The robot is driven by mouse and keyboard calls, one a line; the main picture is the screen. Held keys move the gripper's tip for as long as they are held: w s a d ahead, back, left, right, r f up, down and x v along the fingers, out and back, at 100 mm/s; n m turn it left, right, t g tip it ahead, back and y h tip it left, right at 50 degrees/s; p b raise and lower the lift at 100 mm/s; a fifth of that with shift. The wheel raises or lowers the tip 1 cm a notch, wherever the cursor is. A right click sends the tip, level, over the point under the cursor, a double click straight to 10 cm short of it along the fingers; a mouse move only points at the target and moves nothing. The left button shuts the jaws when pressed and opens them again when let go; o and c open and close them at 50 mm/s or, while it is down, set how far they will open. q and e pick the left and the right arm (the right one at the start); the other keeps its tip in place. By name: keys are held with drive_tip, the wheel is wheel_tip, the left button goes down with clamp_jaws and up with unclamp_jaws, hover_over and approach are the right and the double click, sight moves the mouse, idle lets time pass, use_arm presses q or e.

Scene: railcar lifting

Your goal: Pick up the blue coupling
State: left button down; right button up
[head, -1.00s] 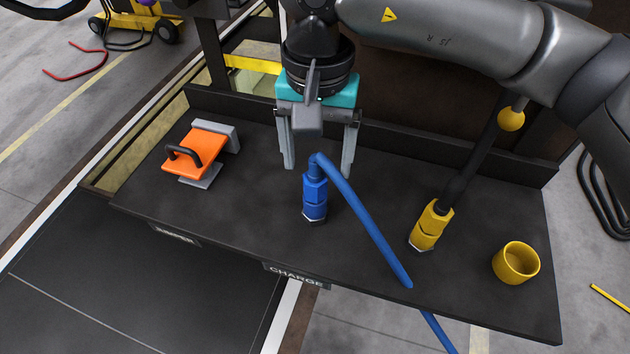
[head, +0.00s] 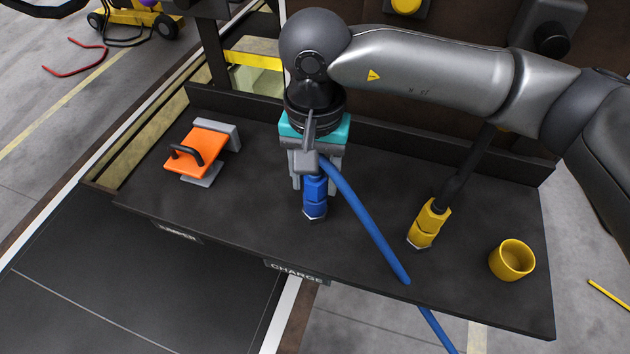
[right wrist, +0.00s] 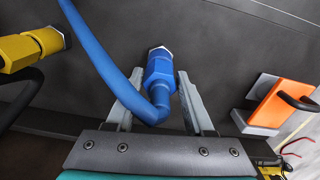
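The blue coupling (head: 315,203) stands upright on the black shelf, with a blue hose (head: 368,225) bending from its top and running down over the front edge. My right gripper (head: 313,186) points down over the coupling, with one finger on each side. In the right wrist view the coupling (right wrist: 159,76) lies between the two fingers (right wrist: 159,84), with narrow gaps showing beside it. The gripper is open, its fingers fairly close together. The gripper body hides the coupling's top in the head view. My left gripper is not in view.
The shelf (head: 255,225) also carries an orange block with a black handle (head: 202,150) at left. A yellow coupling (head: 429,223) with a dark hose and a yellow cup (head: 512,260) are at right. A low wall (head: 430,155) runs along the shelf's back.

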clamp_jaws()
drive_tip(key=shift+r, duration=0.1)
idle(0.4)
